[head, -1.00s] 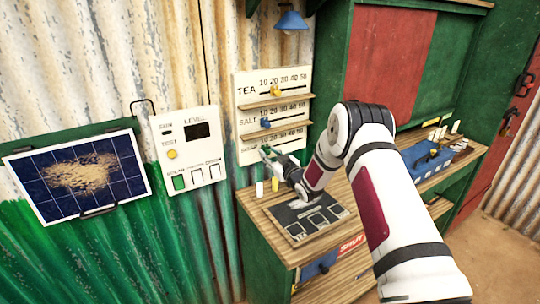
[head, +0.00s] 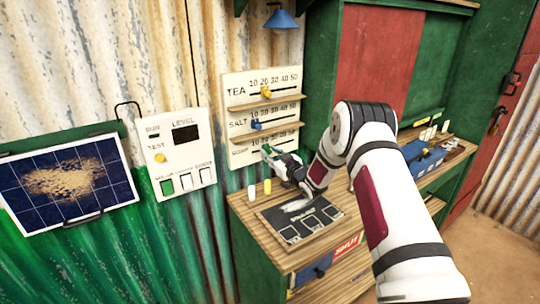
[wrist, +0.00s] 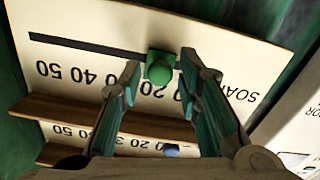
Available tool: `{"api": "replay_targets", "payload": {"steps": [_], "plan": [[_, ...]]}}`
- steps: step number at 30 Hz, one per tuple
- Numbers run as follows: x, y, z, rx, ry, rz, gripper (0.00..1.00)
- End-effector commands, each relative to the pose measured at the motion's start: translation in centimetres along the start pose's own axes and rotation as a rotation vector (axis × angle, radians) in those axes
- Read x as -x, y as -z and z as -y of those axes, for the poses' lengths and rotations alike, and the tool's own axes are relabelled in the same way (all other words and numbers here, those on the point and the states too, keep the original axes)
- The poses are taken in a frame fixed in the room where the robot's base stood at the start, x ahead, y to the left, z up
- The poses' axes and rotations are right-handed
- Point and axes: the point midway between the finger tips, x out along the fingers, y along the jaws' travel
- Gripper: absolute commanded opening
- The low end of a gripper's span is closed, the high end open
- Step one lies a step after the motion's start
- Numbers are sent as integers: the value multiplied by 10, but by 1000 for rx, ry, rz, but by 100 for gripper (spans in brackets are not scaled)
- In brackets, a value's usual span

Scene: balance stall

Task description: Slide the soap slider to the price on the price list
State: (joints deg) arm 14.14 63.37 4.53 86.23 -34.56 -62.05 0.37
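The green soap slider (wrist: 160,68) shows in the wrist view, which sees the board upside down. It sits on a black slot (wrist: 85,47) above the soap numbers. 40 and 50 are readable; the numbers nearest the slider are partly hidden by my fingers. My gripper (wrist: 160,64) is open, with one fingertip on each side of the slider; I cannot tell whether either touches it. No price list is readable in either view.
The yellow tea slider (head: 266,92) is near 20 and the blue salt slider (head: 256,125) near 10. Wooden ledges (head: 265,104) separate the rows. A dark board (head: 300,218) lies on the counter below, beside a white cylinder (head: 252,192) and a yellow one (head: 267,187).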

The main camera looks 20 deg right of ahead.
Motion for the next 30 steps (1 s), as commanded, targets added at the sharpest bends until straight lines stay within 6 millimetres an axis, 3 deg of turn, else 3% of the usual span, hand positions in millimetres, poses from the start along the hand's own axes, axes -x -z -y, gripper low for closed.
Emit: {"api": "replay_targets", "payload": {"steps": [9, 14, 24, 30], "plan": [[1, 0, 0, 0, 0, 0, 40], [12, -1, -1, 0, -1, 2, 40], [78, 0, -1, -1, -2, 3, 40], [108, 0, 0, 0, -1, 1, 40]]}}
